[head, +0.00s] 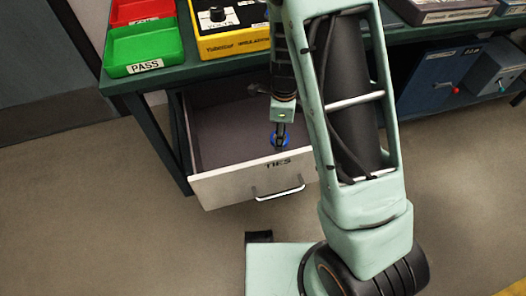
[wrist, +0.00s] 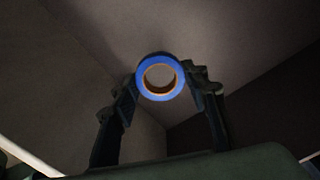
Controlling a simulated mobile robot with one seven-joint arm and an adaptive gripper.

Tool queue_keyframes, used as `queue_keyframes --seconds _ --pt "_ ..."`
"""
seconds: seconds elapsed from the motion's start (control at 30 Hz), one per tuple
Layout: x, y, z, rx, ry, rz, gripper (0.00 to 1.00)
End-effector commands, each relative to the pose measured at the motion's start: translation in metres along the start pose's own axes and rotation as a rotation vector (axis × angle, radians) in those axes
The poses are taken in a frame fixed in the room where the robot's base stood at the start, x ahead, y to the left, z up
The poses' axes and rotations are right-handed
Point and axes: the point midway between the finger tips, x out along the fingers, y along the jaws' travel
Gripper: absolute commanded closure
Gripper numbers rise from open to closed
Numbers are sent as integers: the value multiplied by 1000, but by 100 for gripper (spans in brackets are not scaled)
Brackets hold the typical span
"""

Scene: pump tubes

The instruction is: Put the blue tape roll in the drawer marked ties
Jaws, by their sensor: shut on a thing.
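The blue tape roll (wrist: 144,91) shows in the wrist view as a blue ring with a brown core. My gripper (wrist: 160,82) is shut on it, one finger at each side. In the head view the roll (head: 273,140) and my gripper (head: 280,136) are over the open drawer, close behind its front panel. The drawer (head: 230,187) is pulled out, and its pale front is marked TIES. Its visible inside is empty. I cannot tell whether the roll touches the drawer floor. My arm hides the drawer's right part.
A dark green bench (head: 150,83) stands above the drawer. On it are a green PASS tray (head: 145,48), a red tray (head: 140,10) and a yellow box (head: 232,42). Blue equipment (head: 437,75) stands on a lower shelf at right. The floor in front is mostly clear.

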Motion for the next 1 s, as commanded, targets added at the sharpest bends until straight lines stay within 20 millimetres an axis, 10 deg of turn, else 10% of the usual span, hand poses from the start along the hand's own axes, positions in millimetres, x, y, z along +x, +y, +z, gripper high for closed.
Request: queue_keyframes --seconds 0.7,1.0 --pt "89 7 49 1 1 2 79" --pt "90 7 49 0 0 0 79"
